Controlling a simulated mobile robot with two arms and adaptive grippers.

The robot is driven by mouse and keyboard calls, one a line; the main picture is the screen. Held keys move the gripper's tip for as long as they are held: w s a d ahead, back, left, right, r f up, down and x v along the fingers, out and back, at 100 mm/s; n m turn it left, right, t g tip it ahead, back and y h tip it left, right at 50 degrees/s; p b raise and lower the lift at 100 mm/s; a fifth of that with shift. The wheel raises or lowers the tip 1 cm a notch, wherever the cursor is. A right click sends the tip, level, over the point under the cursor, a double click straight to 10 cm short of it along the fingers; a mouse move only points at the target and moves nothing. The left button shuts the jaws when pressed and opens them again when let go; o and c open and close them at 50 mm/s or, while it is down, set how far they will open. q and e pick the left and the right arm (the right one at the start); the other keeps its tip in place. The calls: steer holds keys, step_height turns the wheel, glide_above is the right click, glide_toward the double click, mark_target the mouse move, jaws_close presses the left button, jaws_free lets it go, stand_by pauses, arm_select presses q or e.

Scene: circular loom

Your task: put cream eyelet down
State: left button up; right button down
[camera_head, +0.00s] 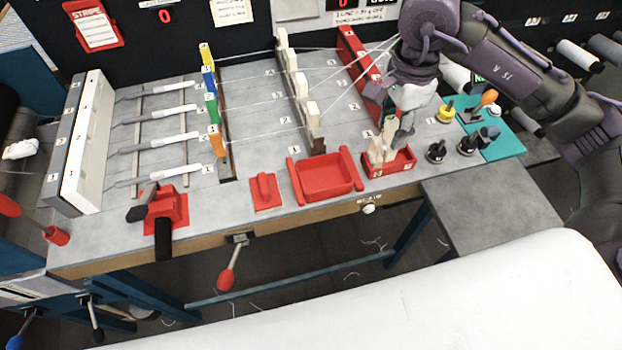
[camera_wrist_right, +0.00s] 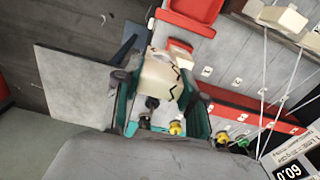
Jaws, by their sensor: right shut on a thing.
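The cream eyelet (camera_wrist_right: 160,76) is a pale block between the fingers of my right gripper (camera_wrist_right: 160,88) in the wrist view. In the head view my right gripper (camera_head: 392,130) points down over a small red tray (camera_head: 402,166) at the table's front right. Cream pieces (camera_head: 376,151) stand upright at that tray, just below the fingers. The fingers partly hide them, so I cannot tell whether the held eyelet touches the tray. My left gripper is not in view.
A larger red tray (camera_head: 326,177) sits left of the small one. Rows of cream blocks (camera_head: 301,86) with white threads stand behind. Black knobs (camera_head: 436,152) and a teal mat (camera_head: 506,143) lie to the right. A bare grey side surface (camera_head: 488,205) is in front.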

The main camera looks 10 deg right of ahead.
steer(key=w+a+f+p, duration=0.1)
steer(key=a+f+p, duration=0.1)
steer(key=a+f, duration=0.1)
steer(key=w+a+f+p, duration=0.1)
steer(key=a+f+p, duration=0.1)
steer(key=a+f, duration=0.1)
steer(key=w+a+f+p, duration=0.1)
steer(key=a+f+p, duration=0.2)
steer(key=a, duration=0.2)
steer(key=shift+w+f, duration=0.15)
steer(key=shift+f, duration=0.85)
steer(key=c, duration=1.1)
jaws_free()
steer(key=shift+f, duration=0.1)
steer(key=o, duration=0.4)
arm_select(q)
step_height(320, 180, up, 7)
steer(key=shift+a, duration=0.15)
arm_select(e)
steer(key=shift+o, duration=0.2)
